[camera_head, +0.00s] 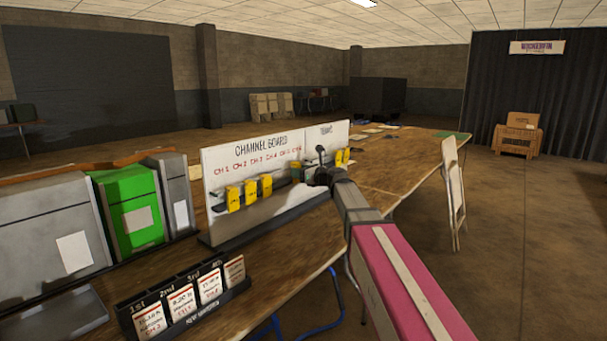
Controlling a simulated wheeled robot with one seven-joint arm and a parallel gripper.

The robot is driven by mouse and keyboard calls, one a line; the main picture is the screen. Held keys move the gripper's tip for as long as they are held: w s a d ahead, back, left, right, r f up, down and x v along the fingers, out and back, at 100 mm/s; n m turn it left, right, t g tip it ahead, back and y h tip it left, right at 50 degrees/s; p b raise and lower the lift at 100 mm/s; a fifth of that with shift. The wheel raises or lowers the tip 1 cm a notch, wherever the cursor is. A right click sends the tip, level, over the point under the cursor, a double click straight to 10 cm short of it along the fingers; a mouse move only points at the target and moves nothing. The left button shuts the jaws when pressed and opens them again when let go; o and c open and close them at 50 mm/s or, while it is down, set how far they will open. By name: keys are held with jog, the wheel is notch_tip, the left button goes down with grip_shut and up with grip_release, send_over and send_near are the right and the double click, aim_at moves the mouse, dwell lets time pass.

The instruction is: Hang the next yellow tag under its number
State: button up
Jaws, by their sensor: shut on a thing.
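The white channel board (230,165) stands upright on the wooden table, with a row of red CH numbers under its title. Three yellow tags hang in a row below the left numbers: the first (233,198), the second (250,192) and the third (266,185). More yellow tags (342,158) show at the board's right end, just past my gripper. My gripper (307,174) is in front of the board, right of the third tag and below the right-hand numbers. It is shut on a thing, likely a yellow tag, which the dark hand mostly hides.
A black rack (180,298) of white and red cards, labelled 1st to 4th, stands at the front left. Grey and green cases (130,208) stand left of the board. The table (395,165) runs on behind, with papers. A pale folding chair (453,185) stands right of it.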

jog(key=shift+x, duration=0.85)
jog(key=shift+f, duration=0.6)
jog(key=o, duration=1)
jog(key=shift+c, duration=0.2)
